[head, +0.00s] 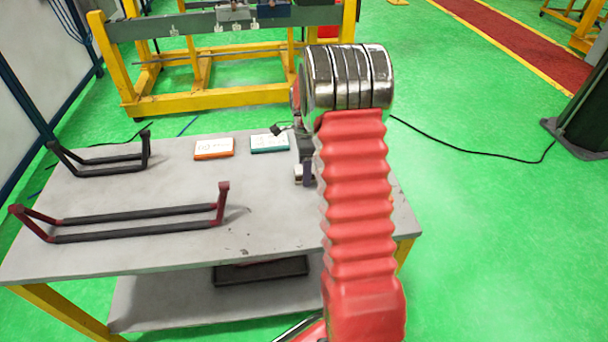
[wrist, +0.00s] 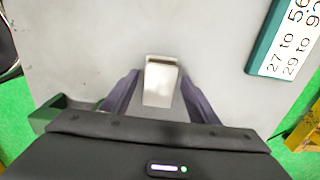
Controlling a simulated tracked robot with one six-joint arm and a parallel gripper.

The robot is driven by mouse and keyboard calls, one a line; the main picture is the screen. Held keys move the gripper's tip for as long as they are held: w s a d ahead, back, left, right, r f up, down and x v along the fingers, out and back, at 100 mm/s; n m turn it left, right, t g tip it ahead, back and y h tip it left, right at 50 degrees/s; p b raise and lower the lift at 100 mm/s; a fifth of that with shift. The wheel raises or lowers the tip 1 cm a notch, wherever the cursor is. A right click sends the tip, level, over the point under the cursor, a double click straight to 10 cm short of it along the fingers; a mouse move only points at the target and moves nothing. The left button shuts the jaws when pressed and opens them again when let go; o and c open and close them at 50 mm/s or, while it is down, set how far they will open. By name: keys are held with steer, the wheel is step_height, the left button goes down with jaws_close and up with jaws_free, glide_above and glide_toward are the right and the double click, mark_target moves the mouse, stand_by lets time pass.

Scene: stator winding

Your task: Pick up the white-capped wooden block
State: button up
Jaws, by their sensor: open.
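The white-capped block (wrist: 160,84) stands on the grey table top in the wrist view. Its pale cap and front face show; wooden sides cannot be made out. My gripper (wrist: 160,76) is open, with one dark finger to the left of the block and one to the right. Small gaps show between the fingers and the block. In the head view my gripper (head: 308,174) is low over the table's right part, and a small pale bit of the block (head: 298,173) shows beside it. My red arm hides much there.
The grey table (head: 270,215) holds an orange-edged card (head: 213,148) and a teal-edged card (head: 269,143) behind the gripper. The teal one also shows in the wrist view (wrist: 285,40). Two dark frames (head: 100,157) (head: 140,222) stand to the left. The table's right edge is close.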

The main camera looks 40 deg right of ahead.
steer(key=shift+c, duration=0.2)
steer(key=c, duration=1)
steer(key=shift+o, duration=0.2)
steer(key=shift+r, duration=0.1)
step_height(320, 180, up, 10)
steer(key=shift+f, duration=0.1)
steer(key=o, duration=0.5)
steer(key=c, duration=0.4)
